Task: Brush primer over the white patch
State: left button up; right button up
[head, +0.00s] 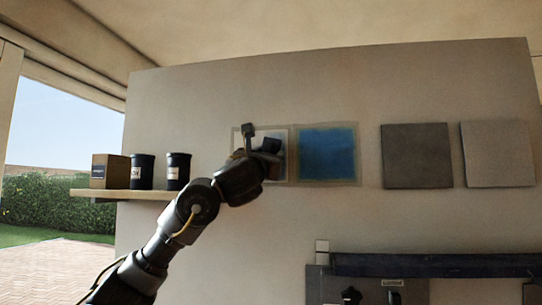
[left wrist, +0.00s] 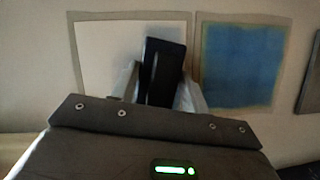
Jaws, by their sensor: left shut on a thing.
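The white patch (left wrist: 108,58) is a pale square with a tan border on the wall, left of a blue square (left wrist: 250,62). In the head view the white patch (head: 282,134) is largely covered by my left arm and gripper. My left gripper (left wrist: 158,100) is shut on a dark, flat-handled tool (left wrist: 163,72), seemingly the brush, held in front of the right part of the patch. A greyish-blue shade shows on the patch around the tool. The tool's bristles are hidden, so I cannot tell whether they touch the wall. My right gripper is out of view.
A wooden shelf (head: 140,194) at left holds a cardboard box (head: 109,171) and two black cans (head: 143,172). Two grey square panels (head: 417,156) hang on the right. A dark rail (head: 430,265) with hanging tools is lower right.

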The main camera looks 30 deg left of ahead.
pick_arm(q)
jog(key=shift+s+a, duration=0.3)
jog(key=shift+a, duration=0.55)
jog(key=shift+s+a, duration=0.25)
jog(key=shift+a, duration=0.55)
jog(key=shift+a, duration=0.15)
jog(key=shift+s+a, duration=0.3)
jog(key=shift+a, duration=0.5)
jog(key=shift+s+a, duration=0.3)
jog(key=shift+a, duration=0.45)
jog(key=shift+a, duration=0.1)
jog(key=a+r+p, duration=0.1)
jog(key=s+a+r+p, duration=0.1)
jog(key=shift+a, duration=0.35)
